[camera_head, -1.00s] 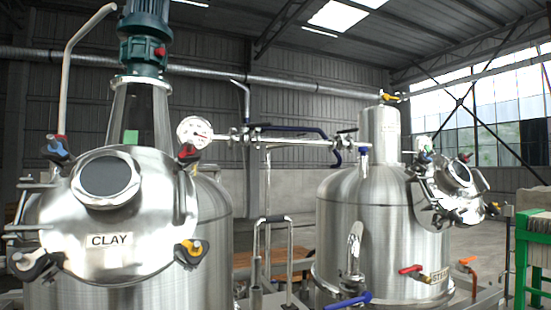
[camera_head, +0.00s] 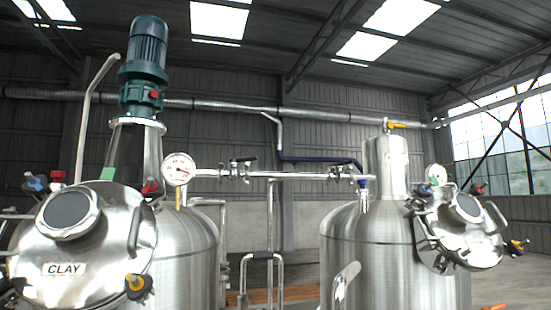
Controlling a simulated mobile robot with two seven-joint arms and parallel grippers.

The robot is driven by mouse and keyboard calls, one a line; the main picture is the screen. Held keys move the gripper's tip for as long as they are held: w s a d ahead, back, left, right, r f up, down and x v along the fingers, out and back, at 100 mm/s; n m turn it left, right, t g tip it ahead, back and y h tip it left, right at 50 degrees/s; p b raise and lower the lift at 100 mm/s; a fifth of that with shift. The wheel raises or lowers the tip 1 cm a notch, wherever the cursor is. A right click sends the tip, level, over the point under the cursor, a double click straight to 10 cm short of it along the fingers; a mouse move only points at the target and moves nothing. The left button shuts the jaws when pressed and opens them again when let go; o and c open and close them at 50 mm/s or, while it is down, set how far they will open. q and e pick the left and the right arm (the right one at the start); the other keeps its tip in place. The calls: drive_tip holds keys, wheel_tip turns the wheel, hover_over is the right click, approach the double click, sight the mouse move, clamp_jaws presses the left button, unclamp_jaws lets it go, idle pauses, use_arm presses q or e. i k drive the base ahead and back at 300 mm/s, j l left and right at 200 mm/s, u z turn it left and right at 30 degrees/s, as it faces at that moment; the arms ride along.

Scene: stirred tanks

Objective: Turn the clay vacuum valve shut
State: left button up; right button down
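The clay tank (camera_head: 185,255) stands at left, with a "CLAY" label (camera_head: 65,269) on its round lid (camera_head: 105,250). A horizontal steel pipe (camera_head: 295,175) runs from near a round dial gauge (camera_head: 178,169) beside the clay tank to the right tank. A small valve with a dark handle (camera_head: 240,162) sits on this pipe just right of the gauge. A second similar valve (camera_head: 345,172) sits near the right tank. No label marks either as the vacuum valve, and their exact handle angles are too small to tell. Neither gripper is in view.
The right tank (camera_head: 385,240) has a tilted round hatch (camera_head: 465,225) with clamps. A green motor (camera_head: 146,65) stands above the clay tank. A steel post (camera_head: 271,220) stands between the tanks under the pipe. Space around the pipe valves looks open.

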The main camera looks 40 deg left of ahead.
sight(249, 158)
drive_tip(key=i+l, duration=0.25)
drive_tip(key=l, duration=0.15)
drive_tip(key=i+l+u, duration=0.15)
drive_tip(key=l, duration=0.25)
drive_tip(key=i+l+u, duration=0.1)
drive_tip(key=u, duration=1.25)
